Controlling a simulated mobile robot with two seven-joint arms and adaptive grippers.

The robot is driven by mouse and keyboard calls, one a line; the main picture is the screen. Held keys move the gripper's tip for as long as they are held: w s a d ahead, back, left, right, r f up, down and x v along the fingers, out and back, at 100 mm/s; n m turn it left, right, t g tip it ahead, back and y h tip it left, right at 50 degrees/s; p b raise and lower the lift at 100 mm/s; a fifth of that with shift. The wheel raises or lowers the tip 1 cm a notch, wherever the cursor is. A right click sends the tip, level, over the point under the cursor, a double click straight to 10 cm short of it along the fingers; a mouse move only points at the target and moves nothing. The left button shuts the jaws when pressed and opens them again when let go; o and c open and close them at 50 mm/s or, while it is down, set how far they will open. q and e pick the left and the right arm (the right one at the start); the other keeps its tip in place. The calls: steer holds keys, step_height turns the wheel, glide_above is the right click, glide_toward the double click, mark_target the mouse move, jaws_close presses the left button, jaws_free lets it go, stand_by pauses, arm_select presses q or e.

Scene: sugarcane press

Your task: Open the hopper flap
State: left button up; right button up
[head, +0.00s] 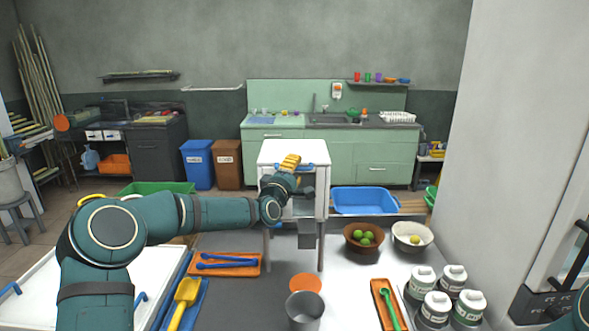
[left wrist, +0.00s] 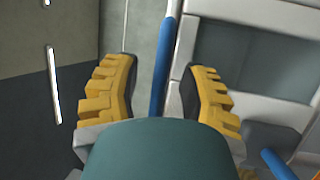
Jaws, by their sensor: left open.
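The white press (head: 278,150) stands at the middle of the counter, with a blue bar handle (head: 318,166) along its upper front edge. I cannot clearly tell the hopper flap apart from the white top. My left gripper (head: 290,162) is at this upper front edge and hides part of it. In the left wrist view its two yellow fingers (left wrist: 160,90) are spread apart, with a blue bar (left wrist: 161,65) showing in the gap between them. Whether they touch the bar cannot be told. A second blue bar (left wrist: 280,165) shows at the lower right. My right gripper is out of view.
A grey cup (head: 305,312) and an orange disc (head: 306,283) are in front of the press. A bowl of limes (head: 352,244), a white bowl (head: 400,240) and a blue tub (head: 364,201) are to its right. Several lidded canisters (head: 436,306) stand at front right.

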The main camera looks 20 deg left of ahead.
arm_select(q)
steer(key=shift+o, duration=0.2)
steer(key=shift+w, duration=0.1)
jaws_close()
steer(key=shift+r, duration=0.2)
